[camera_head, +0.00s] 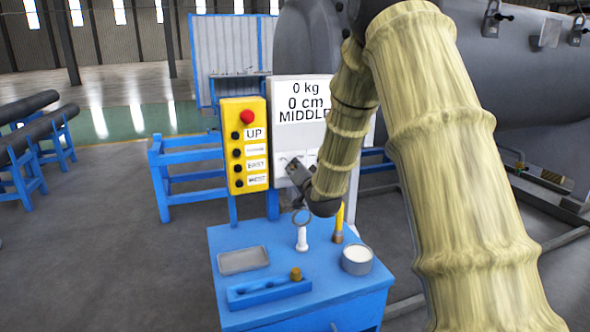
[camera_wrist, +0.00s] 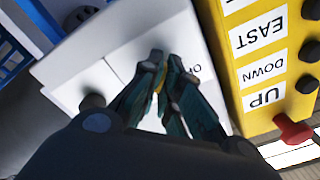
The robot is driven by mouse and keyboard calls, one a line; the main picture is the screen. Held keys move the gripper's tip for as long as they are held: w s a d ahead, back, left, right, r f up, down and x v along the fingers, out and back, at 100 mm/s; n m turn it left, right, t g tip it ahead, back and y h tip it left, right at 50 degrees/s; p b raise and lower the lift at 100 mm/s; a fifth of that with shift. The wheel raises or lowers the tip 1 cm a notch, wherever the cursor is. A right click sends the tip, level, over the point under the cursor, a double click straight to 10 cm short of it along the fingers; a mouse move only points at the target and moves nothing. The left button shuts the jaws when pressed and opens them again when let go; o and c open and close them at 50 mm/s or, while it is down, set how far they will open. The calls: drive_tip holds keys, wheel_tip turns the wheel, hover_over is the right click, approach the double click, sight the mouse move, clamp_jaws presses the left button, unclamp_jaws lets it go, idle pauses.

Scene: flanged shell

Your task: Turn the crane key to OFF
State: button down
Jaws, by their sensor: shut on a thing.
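The white crane panel (camera_head: 300,103) reads "0 kg, 0 cm, MIDDLE" and stands right of the yellow button box. My gripper (camera_head: 292,168) is at the lower part of this panel. In the wrist view my gripper (camera_wrist: 165,66) has its fingers closed together against the panel's white face (camera_wrist: 110,50). A small yellowish part, seemingly the crane key (camera_wrist: 162,96), shows between the fingers; most of it is hidden. A partly covered label beginning "O" (camera_wrist: 196,70) is beside the fingers. The key's exact angle cannot be told.
The yellow button box (camera_head: 243,145) with a red button (camera_head: 247,117) is close beside the panel.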

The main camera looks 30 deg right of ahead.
drive_tip(key=shift+f+n+b, duration=0.1)
drive_tip(key=shift+n+b, duration=4.35)
drive_tip(key=shift+n, duration=4.45)
drive_tip(key=c, duration=1.6)
unclamp_jaws()
drive_tip(key=shift+c, duration=0.2)
drive_tip(key=shift+s, duration=0.1)
